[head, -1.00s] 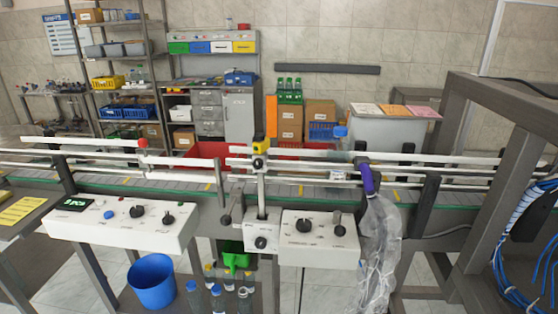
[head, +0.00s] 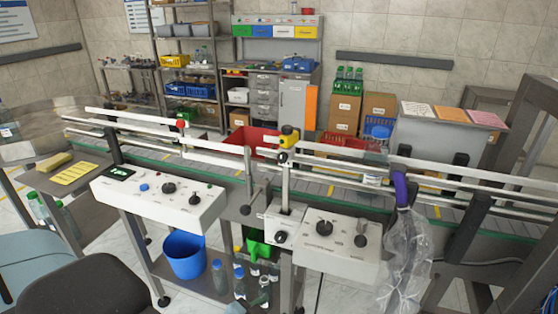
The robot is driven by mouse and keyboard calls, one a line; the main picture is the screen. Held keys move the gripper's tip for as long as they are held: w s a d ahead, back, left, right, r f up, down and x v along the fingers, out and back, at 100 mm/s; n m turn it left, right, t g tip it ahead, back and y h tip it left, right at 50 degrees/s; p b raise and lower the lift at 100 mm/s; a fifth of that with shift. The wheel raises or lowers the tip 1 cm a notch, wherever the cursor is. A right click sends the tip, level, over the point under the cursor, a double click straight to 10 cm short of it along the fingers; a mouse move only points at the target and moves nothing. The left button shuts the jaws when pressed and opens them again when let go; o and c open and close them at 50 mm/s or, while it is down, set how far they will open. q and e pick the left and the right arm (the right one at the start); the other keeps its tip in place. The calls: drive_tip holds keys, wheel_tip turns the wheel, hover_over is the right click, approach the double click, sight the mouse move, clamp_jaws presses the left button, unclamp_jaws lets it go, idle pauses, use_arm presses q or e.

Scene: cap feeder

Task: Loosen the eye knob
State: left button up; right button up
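A yellow and black sensor head (head: 289,132) sits on top of an upright post (head: 285,185) at the conveyor's near side. A dark round knob (head: 283,157) shows on the post just below the sensor. Another black knob (head: 280,238) is on the front of the small white box (head: 283,222) at the post's foot. I cannot tell for certain which of these is the eye knob, or whether either is tight.
The conveyor (head: 335,185) with its guide rails runs across the view. Two control boxes, left (head: 160,200) and right (head: 325,245), stick out in front. A dark chair (head: 85,290) stands at front left.

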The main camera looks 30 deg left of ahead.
use_arm(q)
drive_tip(key=w+a+r+t+y, duration=0.25)
drive_tip(key=w+r, duration=0.55)
drive_tip(key=r, duration=0.6)
drive_tip(key=n+t+y, duration=0.3)
approach(281, 159)
drive_tip(key=shift+h, duration=0.25)
drive_tip(key=p+x, duration=0.1)
drive_tip(key=x, duration=0.6)
drive_tip(key=shift+a+r, duration=0.15)
drive_tip(key=shift+x, duration=0.95)
use_arm(e)
drive_tip(key=shift+w+d+r+t, duration=0.25)
drive_tip(key=shift+w+r+t, duration=0.05)
drive_tip(key=shift+w+r, duration=0.7)
use_arm(q)
drive_tip(key=shift+c, duration=0.2)
use_arm(e)
drive_tip(key=shift+s, duration=0.1)
use_arm(q)
clamp_jaws()
